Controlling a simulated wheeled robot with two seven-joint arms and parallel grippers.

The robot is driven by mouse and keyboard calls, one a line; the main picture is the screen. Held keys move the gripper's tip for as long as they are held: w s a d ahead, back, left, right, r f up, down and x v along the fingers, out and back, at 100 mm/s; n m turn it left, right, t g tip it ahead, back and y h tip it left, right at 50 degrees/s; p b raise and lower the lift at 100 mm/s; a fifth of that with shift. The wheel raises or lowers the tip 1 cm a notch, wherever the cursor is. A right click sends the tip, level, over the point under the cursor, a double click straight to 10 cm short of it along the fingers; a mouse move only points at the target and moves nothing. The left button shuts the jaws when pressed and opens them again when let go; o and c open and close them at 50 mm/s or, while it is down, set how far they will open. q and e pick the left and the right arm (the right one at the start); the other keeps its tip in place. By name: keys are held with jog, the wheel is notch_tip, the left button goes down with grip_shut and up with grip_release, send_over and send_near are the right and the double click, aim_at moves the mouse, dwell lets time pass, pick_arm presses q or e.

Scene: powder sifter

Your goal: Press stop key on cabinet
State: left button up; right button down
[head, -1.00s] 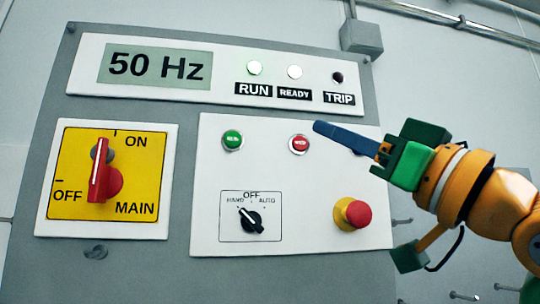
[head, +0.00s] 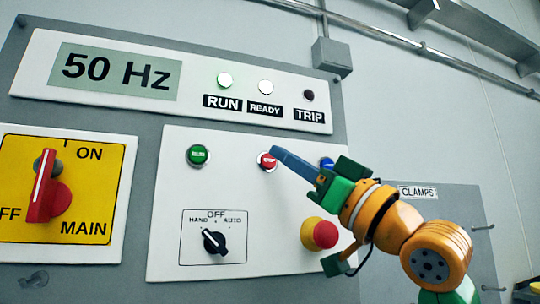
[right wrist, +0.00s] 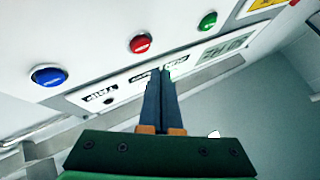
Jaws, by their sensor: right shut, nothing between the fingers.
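The red push button (head: 267,161) sits on the white control plate of the cabinet, between the green button (head: 198,155) and the blue button (head: 327,163). Its label is too small to read surely. My right gripper (head: 275,151) is shut and empty, its long blue fingers pointing left. Their tips overlap the red button's right edge in the head view. In the right wrist view the closed fingertips (right wrist: 165,73) lie just below and right of the red button (right wrist: 140,43), and contact cannot be confirmed. My left gripper is not in view.
The display reads 50 Hz; the RUN lamp (head: 225,80) and READY lamp are lit, TRIP is dark. A red mushroom knob (head: 325,234) on a yellow base is just below my right gripper. The black selector (head: 214,241) and red MAIN handle (head: 45,186) are further left.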

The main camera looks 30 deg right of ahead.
aim_at(268, 161)
jog(key=shift+w+d+p, duration=0.15)
jog(key=shift+w+p, duration=0.15)
jog(key=shift+w, duration=0.95)
jog(key=shift+s, duration=0.15)
dwell(0.9)
jog(key=shift+w+d, duration=0.15)
jog(key=shift+w, duration=0.3)
